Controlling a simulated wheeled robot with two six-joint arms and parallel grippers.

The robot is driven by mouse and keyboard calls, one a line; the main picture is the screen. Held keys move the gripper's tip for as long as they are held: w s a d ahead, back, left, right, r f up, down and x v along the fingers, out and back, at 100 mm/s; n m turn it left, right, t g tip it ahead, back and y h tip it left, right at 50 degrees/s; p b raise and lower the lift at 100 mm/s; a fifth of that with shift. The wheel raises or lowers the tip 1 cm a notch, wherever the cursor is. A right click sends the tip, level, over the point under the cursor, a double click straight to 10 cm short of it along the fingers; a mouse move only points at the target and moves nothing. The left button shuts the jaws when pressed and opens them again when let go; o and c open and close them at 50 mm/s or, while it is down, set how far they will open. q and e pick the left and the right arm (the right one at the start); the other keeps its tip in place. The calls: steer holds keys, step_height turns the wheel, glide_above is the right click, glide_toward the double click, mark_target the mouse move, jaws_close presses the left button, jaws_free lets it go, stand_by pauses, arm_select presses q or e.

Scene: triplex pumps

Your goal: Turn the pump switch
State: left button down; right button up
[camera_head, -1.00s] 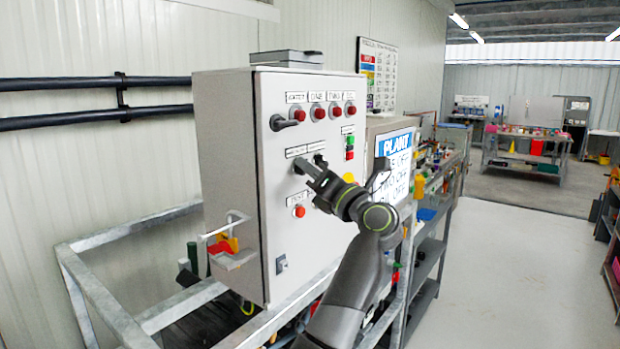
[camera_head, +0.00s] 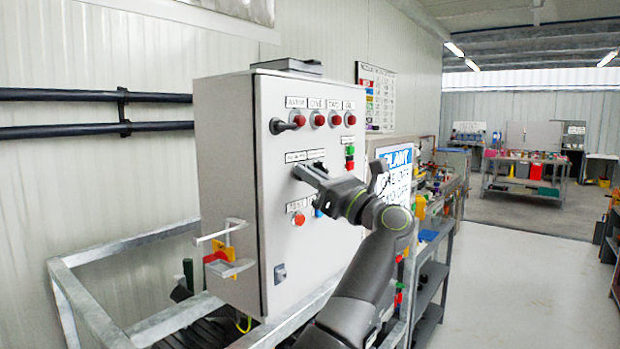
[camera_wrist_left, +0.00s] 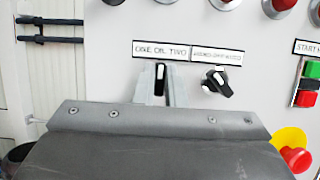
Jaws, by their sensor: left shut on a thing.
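The pump control box (camera_head: 226,150) is a grey cabinet with its white front panel facing right. In the left wrist view, a black switch knob with a white mark (camera_wrist_left: 160,73) sits under the "ONE OIL TWO" label (camera_wrist_left: 162,51). My left gripper (camera_head: 303,173) reaches the panel from the right. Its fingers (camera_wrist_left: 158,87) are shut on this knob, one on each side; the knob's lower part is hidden. A second black knob (camera_wrist_left: 217,83) with a white mark stands free just to the right, turned at a slant. My right gripper is not in view.
Red lamps (camera_head: 319,119) line the panel's top, with a black lever handle (camera_head: 284,126) at upper left. Green and red buttons (camera_head: 350,157) are to the right. A red button on yellow (camera_wrist_left: 292,150) is below right. A metal frame (camera_head: 100,308) surrounds the box.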

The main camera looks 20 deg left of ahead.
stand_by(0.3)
arm_select(q)
steer(key=c, duration=1.5)
jaws_free()
steer(key=b+v, duration=0.4)
steer(key=v, duration=1.3)
steer(key=shift+d, duration=0.25)
